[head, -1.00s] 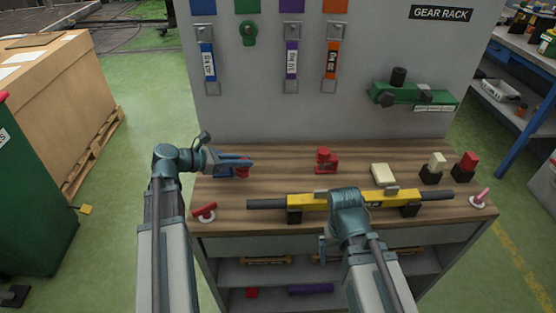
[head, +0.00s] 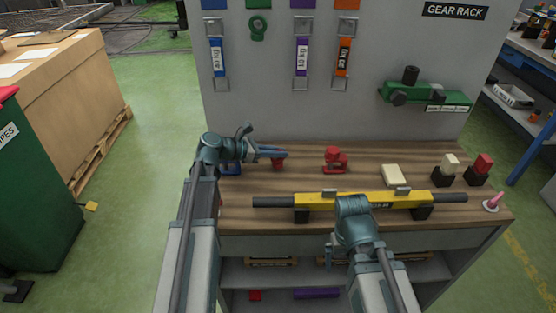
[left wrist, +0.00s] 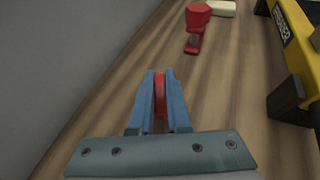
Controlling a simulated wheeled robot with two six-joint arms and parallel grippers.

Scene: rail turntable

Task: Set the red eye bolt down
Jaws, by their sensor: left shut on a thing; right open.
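The red eye bolt (head: 278,163) is between the fingers of my left gripper (head: 281,154), over the back left part of the wooden bench top (head: 310,180). In the left wrist view the shut blue fingers (left wrist: 160,98) hold it, with a thin red edge of the bolt (left wrist: 160,94) showing between them. I cannot tell whether its underside touches the wood. My right gripper (head: 354,212) is in front of the yellow bar; its fingers are mostly hidden by its own wrist.
A red clamp-like part (head: 335,160) stands just right of the bolt. A cream block (head: 394,175) lies further right. The yellow bar (head: 320,203) spans the front on dark supports. A grey panel (head: 320,110) rises behind. Bare wood lies between the bolt and the bar.

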